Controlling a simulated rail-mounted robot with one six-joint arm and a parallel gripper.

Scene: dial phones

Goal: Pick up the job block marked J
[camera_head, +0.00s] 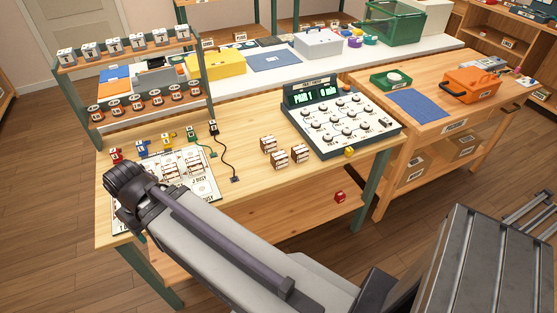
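No block can be surely read as J at this size. Wooden blocks with pale printed faces (280,158) sit in a small group mid-table. Others stand on a white printed board (205,186) at the table's left; its front right area reads "J BUSY". Small lettered blocks (113,46) line the top shelf of a rack behind, with a row of red-and-white pieces (133,107) below. My gripper (121,180) is dark and hangs over the board's left part, covering some of it. Its fingertips are hidden, so I cannot see whether it is open or holds anything.
A dial panel (345,122) with a green display stands at the table's right.

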